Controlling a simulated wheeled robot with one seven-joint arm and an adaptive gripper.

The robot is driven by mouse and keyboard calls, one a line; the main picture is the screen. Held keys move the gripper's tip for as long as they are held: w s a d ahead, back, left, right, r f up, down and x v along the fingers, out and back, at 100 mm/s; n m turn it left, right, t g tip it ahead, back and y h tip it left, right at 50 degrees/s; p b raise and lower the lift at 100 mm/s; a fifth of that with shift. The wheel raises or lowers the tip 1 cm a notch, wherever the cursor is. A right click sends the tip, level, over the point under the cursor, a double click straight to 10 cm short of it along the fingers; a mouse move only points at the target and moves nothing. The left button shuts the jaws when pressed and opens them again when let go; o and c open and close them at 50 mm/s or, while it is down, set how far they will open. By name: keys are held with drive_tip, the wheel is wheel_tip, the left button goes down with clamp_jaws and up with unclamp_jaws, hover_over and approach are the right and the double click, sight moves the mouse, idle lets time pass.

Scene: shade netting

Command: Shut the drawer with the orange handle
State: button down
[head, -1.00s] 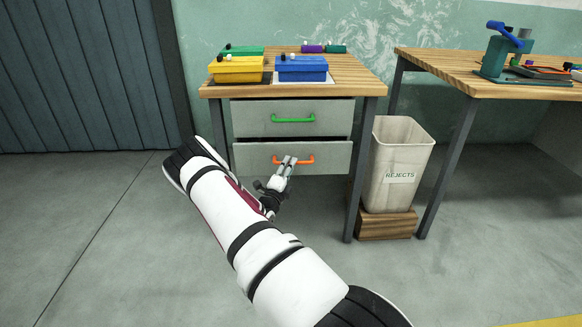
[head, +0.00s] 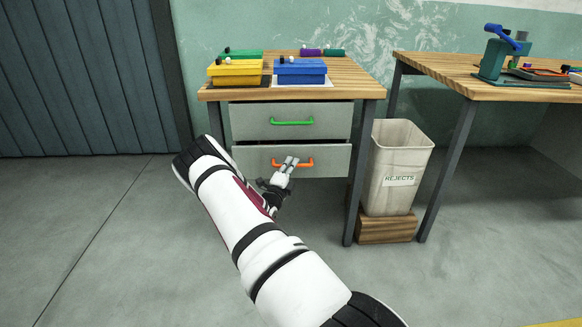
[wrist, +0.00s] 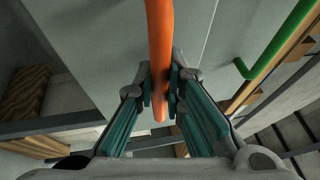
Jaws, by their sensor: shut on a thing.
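The lower grey drawer (head: 328,154) carries the orange handle (head: 301,163). A thin dark gap shows above its front, under the upper drawer; I cannot tell surely how far it stands out. My gripper (head: 290,161) is at the left-middle part of the orange handle. In the wrist view, my gripper (wrist: 160,88) has its fingers closed on both sides of the orange handle (wrist: 160,40), near one end of the bar. The drawer's interior is hidden.
The upper drawer (head: 250,120) with a green handle (head: 292,122) sits flush-looking above. The wooden table (head: 355,88) holds yellow, blue and green boxes. A reject bin (head: 400,160) stands on a wooden block (head: 386,229) to the right. Floor at left is open.

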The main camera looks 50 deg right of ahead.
drive_tip(key=shift+w+d+b, duration=1)
drive_tip(key=shift+w+d, duration=0.45)
drive_tip(key=shift+d, duration=0.1)
drive_tip(key=c, duration=1.7)
unclamp_jaws()
drive_tip(key=shift+d, duration=0.1)
drive_tip(key=shift+o, duration=0.2)
drive_tip(key=v, duration=1.2)
